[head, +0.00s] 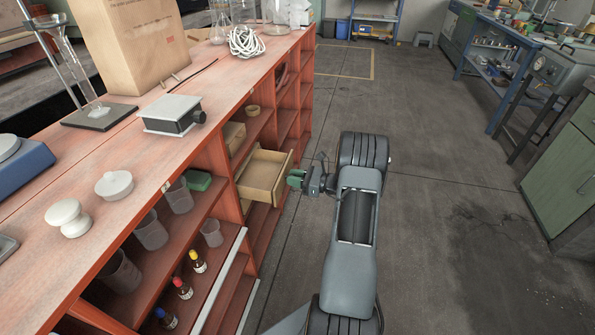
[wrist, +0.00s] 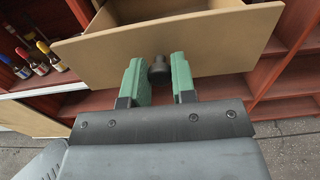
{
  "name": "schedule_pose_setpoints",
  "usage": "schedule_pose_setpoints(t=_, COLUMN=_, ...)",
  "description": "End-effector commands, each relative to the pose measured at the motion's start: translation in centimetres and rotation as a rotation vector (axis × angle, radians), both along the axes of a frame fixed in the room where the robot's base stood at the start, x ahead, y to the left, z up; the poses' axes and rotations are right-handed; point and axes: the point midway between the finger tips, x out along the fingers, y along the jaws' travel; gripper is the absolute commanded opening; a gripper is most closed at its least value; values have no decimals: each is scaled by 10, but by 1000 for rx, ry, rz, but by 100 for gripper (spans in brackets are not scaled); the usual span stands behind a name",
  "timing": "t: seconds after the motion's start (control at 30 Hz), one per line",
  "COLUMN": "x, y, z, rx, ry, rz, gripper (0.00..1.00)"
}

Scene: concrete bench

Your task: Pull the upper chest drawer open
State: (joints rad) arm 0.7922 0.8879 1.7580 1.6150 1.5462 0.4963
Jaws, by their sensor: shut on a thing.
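The upper chest drawer (head: 268,176) is a light wooden box in the red shelving unit, standing well out of its opening. Its inside shows from above and looks empty. In the wrist view its plain front panel (wrist: 225,48) spans the picture, with a dark round knob (wrist: 158,71) at the middle. My gripper (head: 296,178) is at the drawer front with its green fingers. In the wrist view my gripper (wrist: 159,78) has one finger on each side of the knob and is shut on it.
The red bench (head: 235,82) has a paper bag (head: 135,42), a scale and glassware on top. Its shelves hold beakers (head: 151,232) and small bottles (head: 182,288) left of the drawer. Open concrete floor (head: 440,200) lies to the right, before green cabinets (head: 565,170).

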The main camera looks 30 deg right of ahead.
Motion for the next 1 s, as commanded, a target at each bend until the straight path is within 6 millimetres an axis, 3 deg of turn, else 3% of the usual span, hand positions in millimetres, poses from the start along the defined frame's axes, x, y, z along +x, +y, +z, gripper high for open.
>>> schedule_pose_setpoints(t=0.33, x=-1, y=1, z=0, rx=-2, ry=-3, rz=8, gripper=0)
schedule_pose_setpoints(t=0.37, x=-1, y=1, z=0, rx=-2, ry=-3, rz=7, gripper=28)
schedule_pose_setpoints(t=0.6, x=-1, y=0, z=0, rx=-1, ry=-2, rz=5, gripper=49)
schedule_pose_setpoints(t=1.0, x=-12, y=-11, z=1, rx=-1, ry=-1, rz=0, gripper=49)
